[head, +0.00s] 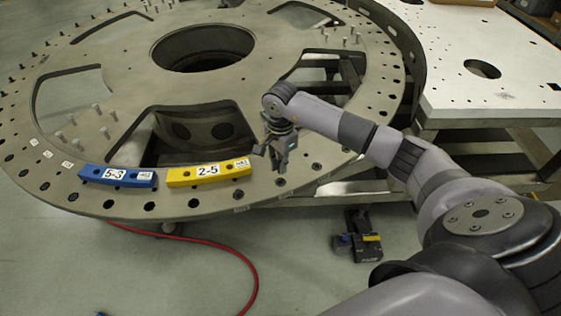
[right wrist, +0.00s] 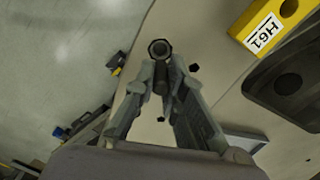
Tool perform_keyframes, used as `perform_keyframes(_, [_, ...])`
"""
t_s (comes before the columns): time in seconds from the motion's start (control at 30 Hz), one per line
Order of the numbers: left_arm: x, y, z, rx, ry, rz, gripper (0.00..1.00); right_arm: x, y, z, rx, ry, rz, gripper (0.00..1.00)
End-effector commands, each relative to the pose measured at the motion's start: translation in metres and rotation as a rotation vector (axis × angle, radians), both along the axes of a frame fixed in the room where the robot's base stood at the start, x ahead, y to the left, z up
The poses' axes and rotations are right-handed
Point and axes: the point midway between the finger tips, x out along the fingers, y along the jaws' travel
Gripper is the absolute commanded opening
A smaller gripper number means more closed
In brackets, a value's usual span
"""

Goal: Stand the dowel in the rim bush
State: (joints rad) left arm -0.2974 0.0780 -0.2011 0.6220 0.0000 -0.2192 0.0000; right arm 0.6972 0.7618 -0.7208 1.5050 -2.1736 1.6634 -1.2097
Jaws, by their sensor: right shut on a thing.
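My right gripper (head: 275,160) is over the near rim of the big round plate (head: 200,210), just right of the yellow block. In the right wrist view its fingers (right wrist: 161,82) are shut on a dark, narrow dowel (right wrist: 161,78). A dark-edged ring (right wrist: 160,48), perhaps the rim bush, shows at the dowel's far end; I cannot tell whether the dowel is in it, touching it or apart. In the head view the dowel is too small to make out. My left gripper is not in view.
Several pale pegs (head: 104,131) stand on the plate. A white-topped table (head: 480,60) is at right. A red hose (head: 235,255) lies on the floor.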

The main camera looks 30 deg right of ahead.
Motion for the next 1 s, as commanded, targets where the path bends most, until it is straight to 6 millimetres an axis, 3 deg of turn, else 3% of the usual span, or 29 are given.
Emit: perform_keyframes(1.0, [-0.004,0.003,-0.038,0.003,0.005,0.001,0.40,0.000,0.000,-0.052,0.000,0.000,-0.001,0.00])
